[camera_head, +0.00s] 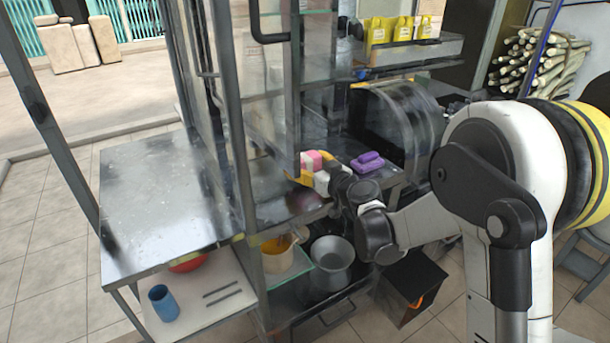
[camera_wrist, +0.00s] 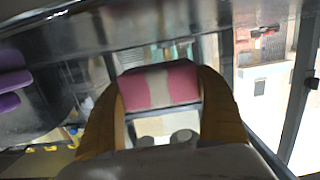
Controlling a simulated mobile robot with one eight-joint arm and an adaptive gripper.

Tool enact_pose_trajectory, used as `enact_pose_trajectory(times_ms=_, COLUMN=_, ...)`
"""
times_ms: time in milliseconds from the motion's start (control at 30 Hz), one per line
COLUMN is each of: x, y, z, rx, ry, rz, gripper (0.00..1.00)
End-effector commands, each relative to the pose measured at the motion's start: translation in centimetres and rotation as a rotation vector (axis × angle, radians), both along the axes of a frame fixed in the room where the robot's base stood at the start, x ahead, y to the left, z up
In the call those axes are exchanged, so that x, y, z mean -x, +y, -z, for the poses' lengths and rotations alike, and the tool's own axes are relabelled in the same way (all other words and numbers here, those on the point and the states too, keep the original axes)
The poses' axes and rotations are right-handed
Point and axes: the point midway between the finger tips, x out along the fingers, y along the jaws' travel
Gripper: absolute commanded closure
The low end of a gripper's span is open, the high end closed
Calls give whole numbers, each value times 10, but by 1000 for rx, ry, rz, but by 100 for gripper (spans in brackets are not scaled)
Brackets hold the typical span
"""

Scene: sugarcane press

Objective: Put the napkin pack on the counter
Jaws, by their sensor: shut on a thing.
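The napkin pack (camera_wrist: 158,87), pink with a pale middle band, sits between the two yellow fingers of my gripper (camera_wrist: 160,100) in the wrist view. My gripper is shut on it. In the head view the pink top of the pack (camera_head: 311,160) shows beside the glass-fronted frame, with my gripper (camera_head: 309,174) around it. The metal counter (camera_head: 155,190) is at the left. A darker part of the metal worktop lies near and below my gripper. I cannot tell whether the pack touches a surface.
A purple item (camera_head: 367,162) lies on the worktop right of my gripper. Upright metal posts (camera_head: 234,130) and glass panels stand close on the left. A grey pot (camera_head: 332,256) and a blue cup (camera_head: 163,303) are on the lower shelves. The left counter's top is clear.

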Motion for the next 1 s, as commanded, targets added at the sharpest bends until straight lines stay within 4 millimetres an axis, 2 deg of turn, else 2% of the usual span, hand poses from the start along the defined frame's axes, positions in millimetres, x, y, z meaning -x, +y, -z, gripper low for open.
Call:
enact_pose_trajectory(times_ms=33, x=0, y=0, z=12, rx=0, ry=0, rz=0, gripper=52)
enact_pose_trajectory(times_ms=167, x=0, y=0, z=31, rx=0, ry=0, rz=0, gripper=52)
enact_pose_trajectory(times_ms=533, x=0, y=-1, z=34, rx=0, ry=0, rz=0, gripper=52)
enact_pose_trajectory(times_ms=567, x=0, y=-1, z=32, rx=0, ry=0, rz=0, gripper=11)
enact_pose_trajectory(times_ms=600, x=0, y=-1, z=32, rx=0, ry=0, rz=0, gripper=0)
enact_pose_trajectory(times_ms=900, x=0, y=-1, z=28, rx=0, ry=0, rz=0, gripper=0)
enact_pose_trajectory(times_ms=1000, x=9, y=-8, z=26, rx=-1, ry=0, rz=2, gripper=0)
